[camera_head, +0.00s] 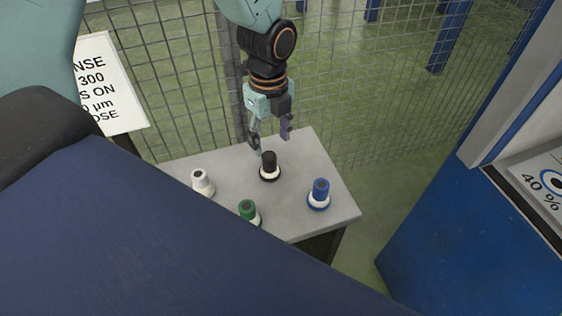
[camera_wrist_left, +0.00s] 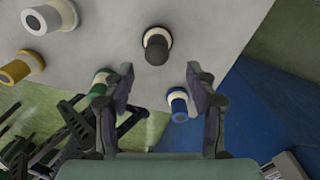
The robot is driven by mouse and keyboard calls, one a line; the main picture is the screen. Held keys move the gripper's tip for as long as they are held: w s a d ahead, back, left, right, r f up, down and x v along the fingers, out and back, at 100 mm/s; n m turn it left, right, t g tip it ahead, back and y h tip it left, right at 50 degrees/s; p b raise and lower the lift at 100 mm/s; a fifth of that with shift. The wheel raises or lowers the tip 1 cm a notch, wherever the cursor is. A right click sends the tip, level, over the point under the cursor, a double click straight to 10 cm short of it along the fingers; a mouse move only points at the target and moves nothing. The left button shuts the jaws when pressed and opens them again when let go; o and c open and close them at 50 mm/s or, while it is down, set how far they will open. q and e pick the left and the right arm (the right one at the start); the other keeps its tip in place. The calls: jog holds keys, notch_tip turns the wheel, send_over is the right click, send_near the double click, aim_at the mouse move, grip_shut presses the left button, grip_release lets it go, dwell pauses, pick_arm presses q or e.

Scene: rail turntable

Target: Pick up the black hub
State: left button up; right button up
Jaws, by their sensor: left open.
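The black hub (camera_head: 269,166) stands upright on a grey table (camera_head: 310,155), with a pale ring around its lower part. In the left wrist view the black hub (camera_wrist_left: 157,48) shows beyond the fingertips, roughly centred between them. My left gripper (camera_head: 270,138) is open and empty, just behind and above the black hub in the head view. In the left wrist view the left gripper (camera_wrist_left: 160,82) has its two fingers spread apart, with nothing between them. My right gripper is in neither view.
A white hub (camera_head: 201,182), a green hub (camera_head: 249,211) and a blue hub (camera_head: 319,193) stand around the black one. A yellow hub (camera_wrist_left: 18,68) shows in the left wrist view. A mesh fence (camera_head: 360,110) rises behind the table; a blue cabinet (camera_head: 450,230) stands right.

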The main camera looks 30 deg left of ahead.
aim_at(268, 155)
pick_arm(q)
jog(key=shift+d+f, duration=0.1)
jog(key=shift+s+a+f+b, duration=0.25)
jog(key=shift+a+f, duration=0.1)
jog(key=shift+f, duration=0.25)
jog(key=shift+s+a+f+b, duration=0.2)
jog(key=shift+s+a+f, duration=0.1)
jog(key=shift+f, duration=0.25)
jog(key=f, duration=0.1)
jog(key=f+b, duration=0.1)
jog(key=f, duration=0.1)
jog(key=f+b, duration=0.1)
jog(key=f, duration=0.1)
jog(key=shift+w+d, duration=0.3)
jog(key=shift+a+f, duration=0.1)
jog(key=shift+a, duration=0.05)
jog(key=shift+w+d, duration=0.15)
jog(key=shift+d, duration=0.05)
jog(key=shift+c, duration=1.4)
jog(key=shift+a, duration=0.2)
jog(key=c, duration=0.5)
jog(key=shift+d, duration=0.15)
grip_shut()
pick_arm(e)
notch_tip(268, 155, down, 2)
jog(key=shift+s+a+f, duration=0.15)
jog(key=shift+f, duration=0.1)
